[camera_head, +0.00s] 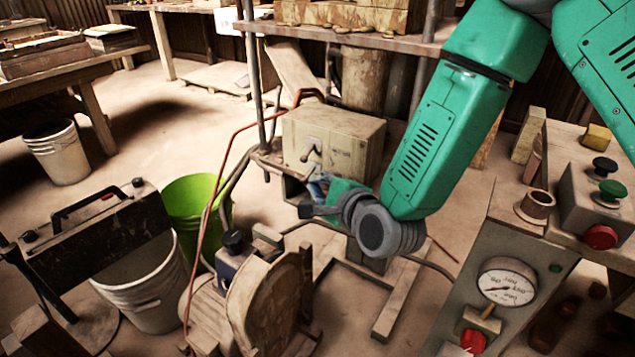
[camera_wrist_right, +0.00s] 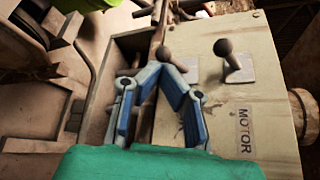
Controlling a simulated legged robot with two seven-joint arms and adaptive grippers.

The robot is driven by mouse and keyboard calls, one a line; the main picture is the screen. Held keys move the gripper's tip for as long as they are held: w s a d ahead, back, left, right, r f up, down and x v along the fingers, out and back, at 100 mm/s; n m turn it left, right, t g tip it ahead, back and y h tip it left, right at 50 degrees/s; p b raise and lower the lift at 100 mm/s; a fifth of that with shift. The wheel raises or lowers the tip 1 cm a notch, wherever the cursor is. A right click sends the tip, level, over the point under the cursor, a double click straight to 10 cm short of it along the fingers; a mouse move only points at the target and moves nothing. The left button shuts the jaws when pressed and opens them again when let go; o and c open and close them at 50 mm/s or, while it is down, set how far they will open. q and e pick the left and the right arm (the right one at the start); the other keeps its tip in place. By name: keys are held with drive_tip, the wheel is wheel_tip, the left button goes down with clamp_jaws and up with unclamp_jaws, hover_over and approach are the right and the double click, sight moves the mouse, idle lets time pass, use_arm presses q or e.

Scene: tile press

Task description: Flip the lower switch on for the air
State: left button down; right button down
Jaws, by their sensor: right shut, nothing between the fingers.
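The beige switch box (camera_head: 345,133) stands in the middle of the head view, with small levers on its front face. In the right wrist view the box face (camera_wrist_right: 262,95) shows sideways, with the word MOTOR beside one dark ball-ended lever (camera_wrist_right: 226,52). A second, lower lever (camera_wrist_right: 163,53) shows just beyond my right fingertips; I cannot tell whether they touch it. My right gripper (camera_wrist_right: 163,68) is shut and empty, its blue-padded fingers meeting at the tips. In the head view my right gripper (camera_head: 316,187) is just below the box front, partly hidden by its wrist. My left gripper is not in view.
A pressure gauge (camera_head: 507,282) and a red button (camera_head: 600,236) are on the panel at right. A lime bucket (camera_head: 192,205) and a white bucket (camera_head: 150,295) stand at left. A red hose (camera_head: 217,195) runs beside the box. A shelf (camera_head: 350,38) is above.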

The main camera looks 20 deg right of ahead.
drive_tip(key=shift+s+r+m+g+y+p, duration=0.1)
drive_tip(key=shift+r+m+g+y+p, duration=0.3)
drive_tip(key=shift+p, duration=0.45)
drive_tip(key=shift+r+m+g+y+p, duration=0.1)
drive_tip(key=shift+m+g+y+p, duration=0.1)
drive_tip(key=shift+m+g+p, duration=0.45)
drive_tip(key=shift+r+m+p, duration=0.1)
drive_tip(key=shift+m+p, duration=0.25)
drive_tip(key=shift+p, duration=0.15)
idle(0.8)
drive_tip(key=shift+r, duration=0.1)
drive_tip(key=shift+r+p, duration=0.65)
drive_tip(key=shift+r, duration=0.05)
